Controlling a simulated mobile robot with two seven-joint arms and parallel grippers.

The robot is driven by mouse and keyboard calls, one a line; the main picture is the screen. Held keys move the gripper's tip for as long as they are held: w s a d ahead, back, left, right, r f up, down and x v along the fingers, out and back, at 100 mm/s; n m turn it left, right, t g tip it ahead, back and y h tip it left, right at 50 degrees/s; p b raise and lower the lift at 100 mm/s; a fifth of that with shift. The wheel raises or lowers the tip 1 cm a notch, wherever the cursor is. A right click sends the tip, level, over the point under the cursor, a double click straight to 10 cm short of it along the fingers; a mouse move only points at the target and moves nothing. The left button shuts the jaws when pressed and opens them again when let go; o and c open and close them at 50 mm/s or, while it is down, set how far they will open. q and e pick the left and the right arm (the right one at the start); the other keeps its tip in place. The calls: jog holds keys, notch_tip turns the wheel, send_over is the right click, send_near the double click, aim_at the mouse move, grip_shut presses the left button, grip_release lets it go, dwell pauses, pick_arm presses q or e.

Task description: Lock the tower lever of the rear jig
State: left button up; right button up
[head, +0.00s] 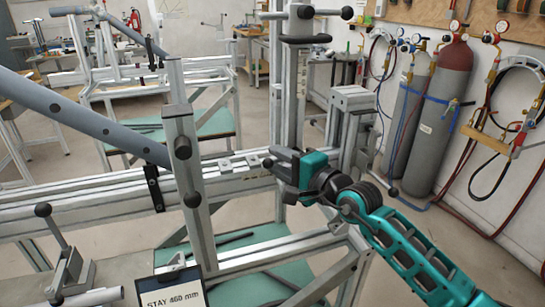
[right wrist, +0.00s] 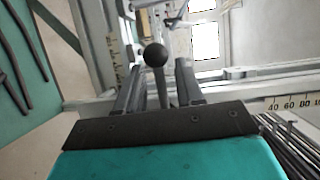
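My right gripper (head: 276,166) points left at the foot of the upright aluminium tower (head: 293,95) on the near jig's rail. In the right wrist view its two dark fingers (right wrist: 157,82) are apart. A lever with a black ball knob (right wrist: 155,54) shows between them, its shaft running back toward the palm. I see a gap on each side and cannot tell whether either finger touches it. In the head view a small dark knob (head: 267,163) shows at the fingertips; the rest of the lever is hidden. My left gripper is not in view.
A grey-blue tube (head: 95,122) slopes across the left, by a front post (head: 184,150). Another ball-knob lever (head: 43,210) stands at lower left, near a "STAY 460 mm" display (head: 172,290). Gas cylinders (head: 440,110) stand at the right wall. Another jig (head: 110,70) stands behind.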

jog(key=shift+x, duration=1.3)
grip_shut()
